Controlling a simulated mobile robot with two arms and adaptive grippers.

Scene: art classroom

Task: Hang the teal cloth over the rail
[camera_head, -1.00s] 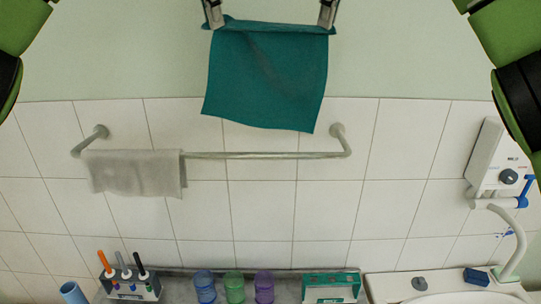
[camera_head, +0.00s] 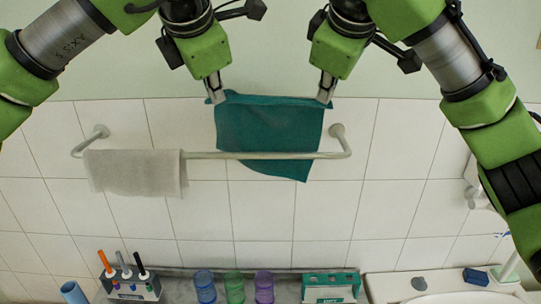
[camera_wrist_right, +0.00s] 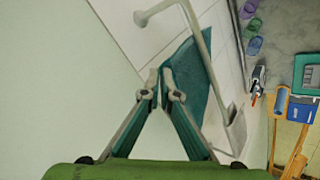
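The teal cloth (camera_head: 268,122) hangs spread between my two grippers in the head view. My left gripper (camera_head: 215,92) is shut on its upper left corner, and my right gripper (camera_head: 326,90) is shut on its upper right corner. The pale rail (camera_head: 200,155) crosses in front of the cloth's lower part, and the bottom edge shows below the rail. Both grippers are above the rail. In the right wrist view the fingers close together on the cloth (camera_wrist_right: 188,75), and the rail (camera_wrist_right: 204,45) passes across it. Contact between cloth and rail is unclear.
A grey-white towel (camera_head: 132,172) hangs on the rail's left part. Below are a marker holder (camera_head: 135,287), blue (camera_head: 204,288), green (camera_head: 234,288) and purple (camera_head: 264,288) cups, a teal box (camera_head: 331,287) and a sink (camera_head: 440,285) at right. The tiled wall is close behind the rail.

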